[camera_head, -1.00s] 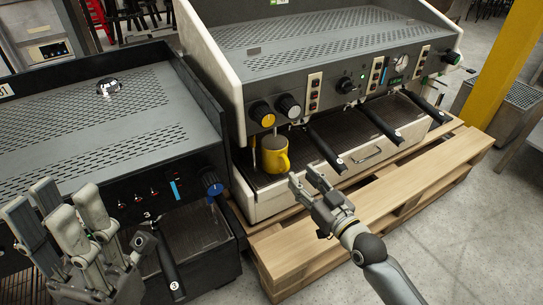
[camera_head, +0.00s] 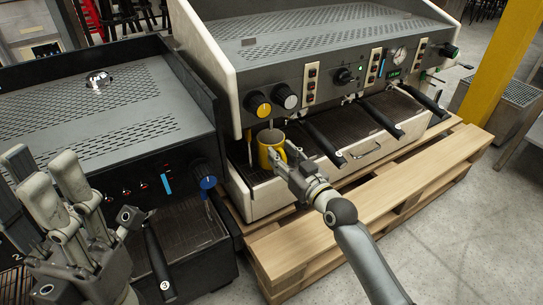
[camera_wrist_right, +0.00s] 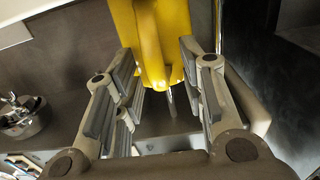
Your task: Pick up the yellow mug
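The yellow mug (camera_head: 265,150) stands upright on the drip tray of the larger espresso machine, at its left end. My right gripper (camera_head: 281,159) is at the mug's right side in the head view and hides part of it. In the right wrist view the gripper (camera_wrist_right: 160,85) is open, with the yellow mug (camera_wrist_right: 163,25) at the far end between its fingers. I cannot tell whether any finger touches the mug. My left gripper (camera_head: 62,185) is raised at the lower left, away from the mug, with its fingers apart and empty.
The larger espresso machine (camera_head: 330,70) stands on a wooden pallet (camera_head: 340,215), its panel and knobs just above the mug. Portafilter handles (camera_head: 325,146) jut out to the right of the mug. A darker machine (camera_head: 90,125) stands at left.

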